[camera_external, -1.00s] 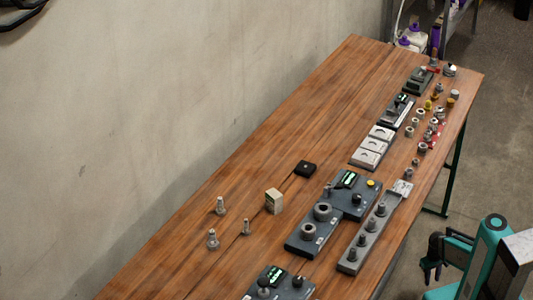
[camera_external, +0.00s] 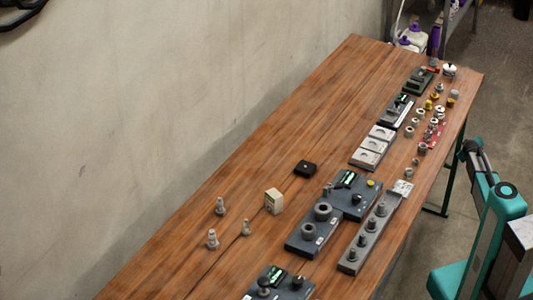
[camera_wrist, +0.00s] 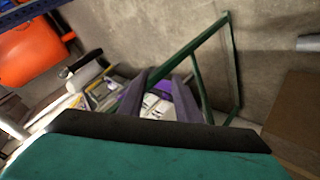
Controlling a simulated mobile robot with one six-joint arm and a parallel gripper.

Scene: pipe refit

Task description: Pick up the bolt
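Three silvery bolts stand upright on the left part of the wooden bench in the external view: one at the back (camera_external: 220,206), one at the front left (camera_external: 212,240) and a thinner one to the right (camera_external: 246,227). I cannot tell which one is the task's bolt. My gripper (camera_wrist: 165,88) shows two dark fingers apart, with nothing visibly held between them in the wrist view. In the external view my arm is at the right edge, beyond the bench's right side and far from the bolts. The wrist view shows no bolt.
Dark fixture plates (camera_external: 302,243) and a grey rail with pegs (camera_external: 352,262) lie along the right side. Several small parts crowd the far end. The bench's left side is mostly bare.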

